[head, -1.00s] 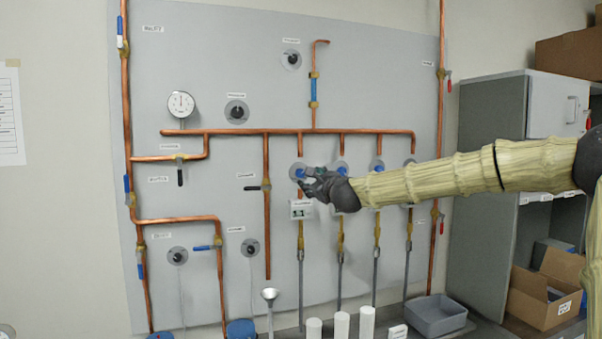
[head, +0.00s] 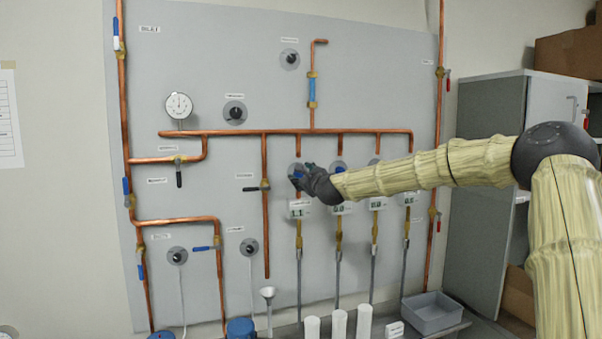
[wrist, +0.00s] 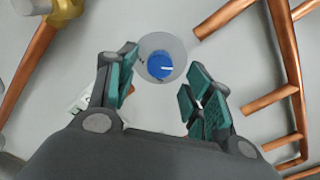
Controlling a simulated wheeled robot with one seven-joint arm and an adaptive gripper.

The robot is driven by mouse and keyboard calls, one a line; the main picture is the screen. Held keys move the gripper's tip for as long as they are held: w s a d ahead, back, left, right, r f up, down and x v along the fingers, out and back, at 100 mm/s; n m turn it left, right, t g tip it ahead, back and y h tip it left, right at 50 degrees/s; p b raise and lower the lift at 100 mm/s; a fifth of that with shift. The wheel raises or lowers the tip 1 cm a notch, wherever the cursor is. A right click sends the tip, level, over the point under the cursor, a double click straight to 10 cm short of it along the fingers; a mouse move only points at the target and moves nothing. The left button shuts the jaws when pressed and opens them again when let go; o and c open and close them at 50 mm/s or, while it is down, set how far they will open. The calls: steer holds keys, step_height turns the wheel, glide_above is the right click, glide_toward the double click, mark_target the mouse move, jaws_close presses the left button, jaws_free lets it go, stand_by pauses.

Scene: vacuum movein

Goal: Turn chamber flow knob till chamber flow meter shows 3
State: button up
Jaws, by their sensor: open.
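A blue knob (head: 296,169) on a round grey disc is the leftmost of the blue knobs below the horizontal copper pipe. The wrist view shows this knob (wrist: 160,66) face on, with a white pointer line. Below it a small white digital meter (head: 299,210) appears to read 1.1; its label is too small to read. My gripper (head: 302,178) is at this knob and partly covers it. In the wrist view my gripper (wrist: 157,92) is open, its teal-padded fingers spread to either side, with the knob between and just beyond the tips. I cannot tell whether they touch it.
Other meters to the right, such as the second one (head: 341,208), appear to read 0.0. Copper pipes (wrist: 290,70) run close to the right of the fingers. A valve with a dark handle (head: 258,188) is to the left. A grey bin (head: 433,314) stands below.

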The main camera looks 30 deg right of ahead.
steer(key=shift+p+x, duration=0.5)
steer(key=shift+x, duration=0.95)
steer(key=c, duration=1)
